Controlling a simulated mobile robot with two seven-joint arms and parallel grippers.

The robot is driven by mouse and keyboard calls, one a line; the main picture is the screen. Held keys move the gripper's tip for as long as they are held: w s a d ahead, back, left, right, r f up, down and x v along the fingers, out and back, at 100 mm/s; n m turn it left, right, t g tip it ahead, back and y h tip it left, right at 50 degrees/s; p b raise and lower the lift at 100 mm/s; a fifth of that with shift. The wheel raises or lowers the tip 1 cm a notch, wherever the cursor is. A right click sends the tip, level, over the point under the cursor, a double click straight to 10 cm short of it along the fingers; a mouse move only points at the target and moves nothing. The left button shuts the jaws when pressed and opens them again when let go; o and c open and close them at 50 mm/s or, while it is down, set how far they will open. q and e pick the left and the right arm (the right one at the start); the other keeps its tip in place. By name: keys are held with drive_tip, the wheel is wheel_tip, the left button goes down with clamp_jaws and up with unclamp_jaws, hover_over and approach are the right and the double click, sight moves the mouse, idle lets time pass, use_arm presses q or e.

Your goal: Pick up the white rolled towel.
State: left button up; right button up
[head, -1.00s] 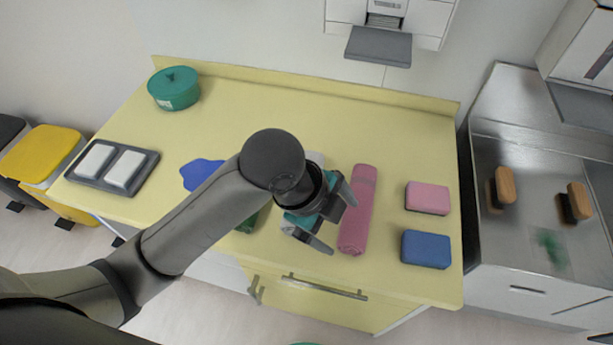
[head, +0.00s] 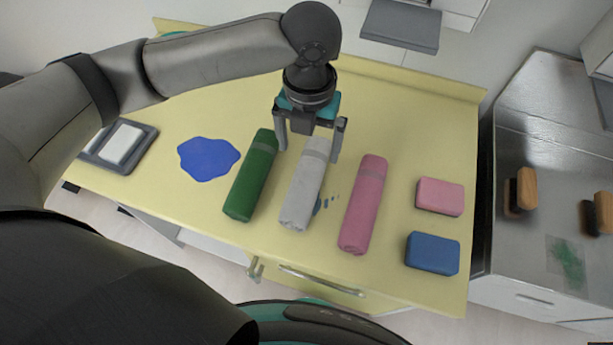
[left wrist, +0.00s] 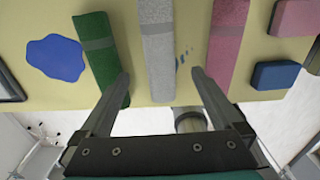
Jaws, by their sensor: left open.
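The white rolled towel (head: 301,190) lies on the yellow counter between a green rolled towel (head: 251,178) and a pink rolled towel (head: 363,205). My left gripper (head: 309,152) is open, with its two fingers spread to either side of the white towel's far end in the head view. I cannot tell how high above it the fingers are. In the left wrist view, the white towel (left wrist: 159,48) runs up between the open fingers (left wrist: 160,80), with the green towel (left wrist: 98,55) to the left and the pink towel (left wrist: 227,40) to the right. My right gripper is not in view.
A blue spill (head: 208,159) lies left of the green towel. A pink sponge (head: 439,196) and a blue sponge (head: 432,253) lie at the right. A dark tray (head: 144,157) with a white block sits at the left. A metal sink unit (head: 520,247) stands beyond the counter's right edge.

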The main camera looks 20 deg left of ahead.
sight(306, 173)
use_arm(q)
wheel_tip(306, 173, down, 6)
drive_tip(key=shift+f+b, duration=0.2)
drive_tip(key=shift+b, duration=0.2)
drive_tip(key=shift+s+a+f+b, duration=0.1)
drive_tip(key=shift+s+f+b, duration=0.1)
drive_tip(key=shift+f, duration=1.15)
drive_tip(key=shift+s+a+f+b, duration=0.1)
drive_tip(key=shift+f+b, duration=0.1)
drive_tip(key=shift+f, duration=1.1)
drive_tip(key=c, duration=1.2)
drive_tip(key=shift+r, duration=0.15)
